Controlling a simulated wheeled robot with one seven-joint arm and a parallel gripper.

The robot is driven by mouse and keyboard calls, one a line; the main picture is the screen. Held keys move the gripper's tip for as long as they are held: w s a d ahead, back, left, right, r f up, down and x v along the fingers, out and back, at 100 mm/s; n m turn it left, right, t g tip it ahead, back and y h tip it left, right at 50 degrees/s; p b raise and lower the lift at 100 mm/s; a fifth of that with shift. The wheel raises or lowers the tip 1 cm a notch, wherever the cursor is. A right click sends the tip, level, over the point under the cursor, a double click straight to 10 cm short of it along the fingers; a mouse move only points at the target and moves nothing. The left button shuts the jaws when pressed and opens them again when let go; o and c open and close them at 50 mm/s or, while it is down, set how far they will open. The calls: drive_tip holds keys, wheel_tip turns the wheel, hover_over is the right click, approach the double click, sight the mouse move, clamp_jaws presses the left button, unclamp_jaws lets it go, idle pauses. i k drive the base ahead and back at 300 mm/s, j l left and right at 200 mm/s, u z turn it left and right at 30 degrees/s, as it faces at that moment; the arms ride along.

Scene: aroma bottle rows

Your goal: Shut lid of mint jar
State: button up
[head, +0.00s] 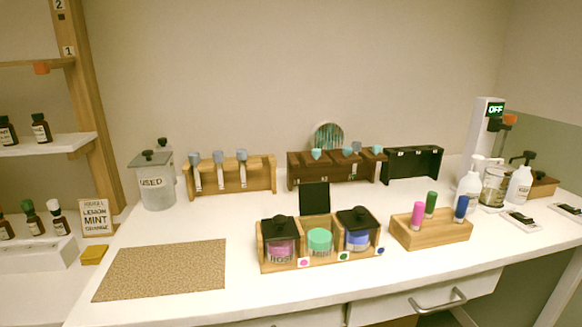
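The mint jar (319,242) is the green middle jar in a light wooden holder (310,264) on the white table. Its black lid (314,198) seems to stand upright behind it, open, with the green top of the jar showing. The pink rose jar (280,251) on its left and the blue jar (357,239) on its right each have a black lid down on top. My gripper is not in view.
A wooden block (432,234) with pink, green and blue markers stands right of the holder. A tan mat (162,270) lies to the left. Racks with droppers (231,177) and a USED jar (153,183) stand behind. The table in front of the holder is clear.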

sight(314, 198)
drive_tip(key=i+j, duration=0.1)
drive_tip(key=j, duration=0.35)
drive_tip(key=i+j+z, duration=0.1)
drive_tip(key=j, duration=0.35)
drive_tip(key=i+j, duration=0.1)
drive_tip(key=j, duration=0.35)
